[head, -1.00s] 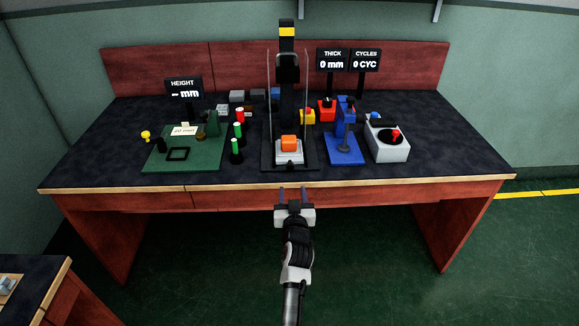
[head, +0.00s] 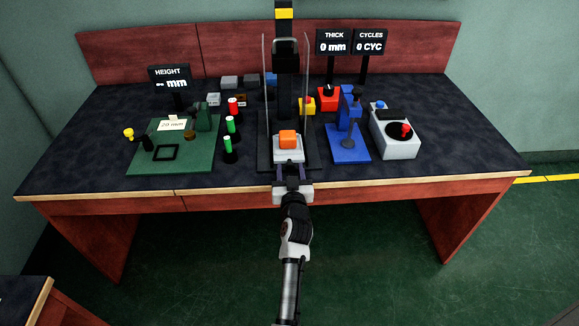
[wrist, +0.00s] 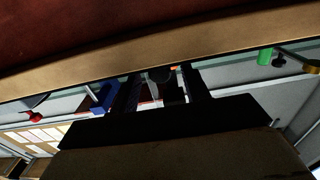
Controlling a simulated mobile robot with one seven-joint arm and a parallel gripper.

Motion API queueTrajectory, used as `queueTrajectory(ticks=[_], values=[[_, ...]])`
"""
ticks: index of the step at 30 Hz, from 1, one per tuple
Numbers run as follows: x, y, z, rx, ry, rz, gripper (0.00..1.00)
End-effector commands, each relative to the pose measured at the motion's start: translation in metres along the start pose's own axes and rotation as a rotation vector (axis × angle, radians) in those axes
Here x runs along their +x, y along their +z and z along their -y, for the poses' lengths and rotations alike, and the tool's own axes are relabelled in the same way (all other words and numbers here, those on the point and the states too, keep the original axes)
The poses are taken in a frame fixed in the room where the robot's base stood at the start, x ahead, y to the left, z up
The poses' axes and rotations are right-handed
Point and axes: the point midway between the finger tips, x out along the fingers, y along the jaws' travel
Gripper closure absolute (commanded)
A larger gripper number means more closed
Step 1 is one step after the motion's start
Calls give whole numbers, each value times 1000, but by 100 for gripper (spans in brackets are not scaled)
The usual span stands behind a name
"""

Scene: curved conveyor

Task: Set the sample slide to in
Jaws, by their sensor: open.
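A light grey slide plate (head: 288,156) with an orange block (head: 288,139) on it sits low at the front of the black press (head: 286,70) in the middle of the table. I take this plate to be the sample slide; no label on it can be read. My gripper (head: 292,172) is open and empty at the table's front edge, just in front of the plate. Its fingers point toward the press and look apart from the plate. In the wrist view the open fingers (wrist: 163,88) show below the tilted table edge, and the plate cannot be made out.
A green height station (head: 180,158) and green-topped and red-topped posts (head: 230,150) stand left of the press. A blue stand (head: 348,145) and a grey box with a red knob (head: 397,145) stand right. Thin clear guards flank the press. The wooden table edge (head: 400,185) is close to my gripper.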

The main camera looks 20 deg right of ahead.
Motion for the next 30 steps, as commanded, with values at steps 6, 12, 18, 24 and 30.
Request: queueTrajectory(ticks=[6, 12, 18, 24, 30], values=[[0, 0, 0, 0, 0, 0, 56], [0, 0, 0, 0, 0, 0, 82], [0, 0, 0, 0, 0, 0, 100], [7, 0, 0, 0, -1, -2, 100], [32, 0, 0, -1, 0, -3, 100]])
